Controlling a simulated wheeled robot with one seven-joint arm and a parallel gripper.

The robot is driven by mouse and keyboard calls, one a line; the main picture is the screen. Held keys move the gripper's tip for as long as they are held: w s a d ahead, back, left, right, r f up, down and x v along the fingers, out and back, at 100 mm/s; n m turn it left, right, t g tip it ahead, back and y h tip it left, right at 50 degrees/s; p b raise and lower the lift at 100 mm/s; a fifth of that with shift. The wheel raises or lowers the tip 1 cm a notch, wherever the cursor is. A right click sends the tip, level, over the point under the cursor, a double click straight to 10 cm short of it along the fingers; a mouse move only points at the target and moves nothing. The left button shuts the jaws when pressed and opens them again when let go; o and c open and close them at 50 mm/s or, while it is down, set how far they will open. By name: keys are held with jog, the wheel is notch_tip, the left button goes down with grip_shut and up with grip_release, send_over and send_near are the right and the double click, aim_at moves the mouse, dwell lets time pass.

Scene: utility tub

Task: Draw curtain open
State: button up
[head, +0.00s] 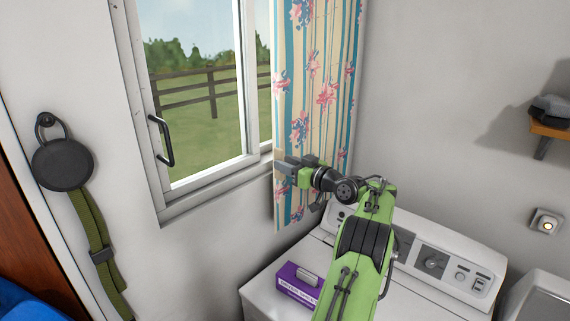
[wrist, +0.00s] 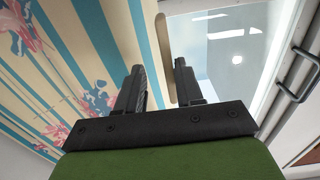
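The curtain (head: 318,80), with teal and cream stripes and pink flowers, hangs bunched over the right side of the window (head: 205,75). My gripper (head: 281,166) is at the curtain's left edge, low down, just above the washing machine. In the wrist view my gripper (wrist: 158,80) has its two dark fingers apart. The striped curtain (wrist: 70,60) fills the left of that view, and its cream edge shows between the fingers. I cannot tell whether either finger touches the cloth.
The window has a dark handle (head: 162,140) on its left frame. A white washing machine (head: 262,297) stands below right with a purple box (head: 297,286) on top. A black round thing on a green strap (head: 63,165) hangs at left. A small shelf (head: 549,130) is at right.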

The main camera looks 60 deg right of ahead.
jog(key=b+v, duration=0.4)
jog(key=v, duration=1.1)
jog(key=shift+s+a, duration=0.2)
jog(key=shift+s, duration=0.05)
jog(key=shift+r, duration=0.1)
